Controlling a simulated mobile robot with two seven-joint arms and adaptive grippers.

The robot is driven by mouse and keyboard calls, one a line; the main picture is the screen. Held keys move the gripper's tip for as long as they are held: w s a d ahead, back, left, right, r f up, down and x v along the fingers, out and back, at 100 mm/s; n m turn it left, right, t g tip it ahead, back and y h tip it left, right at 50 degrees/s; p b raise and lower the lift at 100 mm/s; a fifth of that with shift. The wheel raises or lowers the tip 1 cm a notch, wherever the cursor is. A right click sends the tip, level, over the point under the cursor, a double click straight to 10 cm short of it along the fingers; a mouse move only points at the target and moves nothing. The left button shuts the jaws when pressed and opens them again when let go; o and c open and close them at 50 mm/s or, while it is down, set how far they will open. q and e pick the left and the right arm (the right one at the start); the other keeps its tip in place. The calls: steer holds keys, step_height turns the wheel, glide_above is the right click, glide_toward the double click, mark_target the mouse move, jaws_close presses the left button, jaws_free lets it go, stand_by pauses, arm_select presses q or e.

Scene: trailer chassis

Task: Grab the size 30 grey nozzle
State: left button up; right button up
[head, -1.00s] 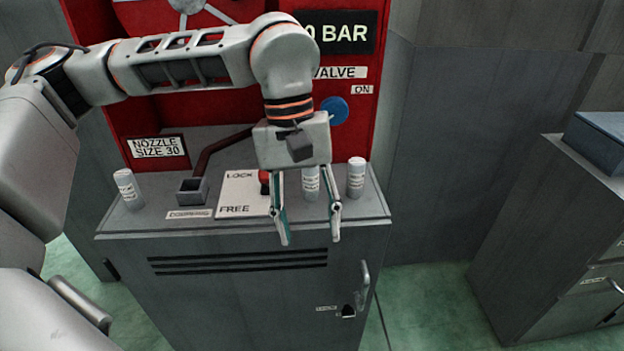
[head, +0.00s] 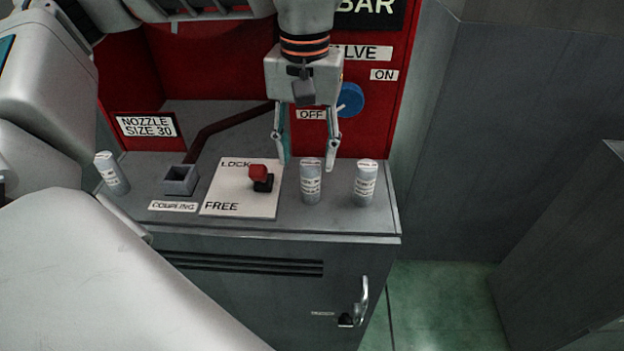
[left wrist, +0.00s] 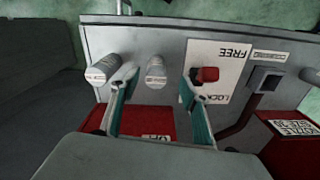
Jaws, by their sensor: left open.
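Three grey cylindrical nozzles with white labels stand on the cabinet top: a left nozzle (head: 112,174), a middle nozzle (head: 310,184) and a right nozzle (head: 364,185). Their sizes are too small to read. My left gripper (head: 307,165) is open and empty, pointing down, with its fingertips just above and behind the middle nozzle in the head view. In the left wrist view the middle nozzle (left wrist: 156,74) shows in the gap between the two fingers (left wrist: 157,80), apart from both. The right nozzle (left wrist: 102,70) is outside the finger on the picture's left. My right gripper is not seen.
A red lever knob (head: 259,174) stands on the LOCK/FREE plate (head: 228,203), left of the middle nozzle. A square coupling socket (head: 181,181) is further left. A red panel with a "NOZZLE SIZE 30" sign (head: 147,126) and a blue valve knob (head: 350,99) rises behind.

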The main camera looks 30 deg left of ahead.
mark_target(310, 163)
arm_select(q)
steer(key=f, duration=0.5)
steer(key=shift+w+d+b, duration=0.15)
steer(key=shift+w+b, duration=0.15)
steer(key=shift+w, duration=0.05)
jaws_close()
steer(key=shift+r, duration=0.1)
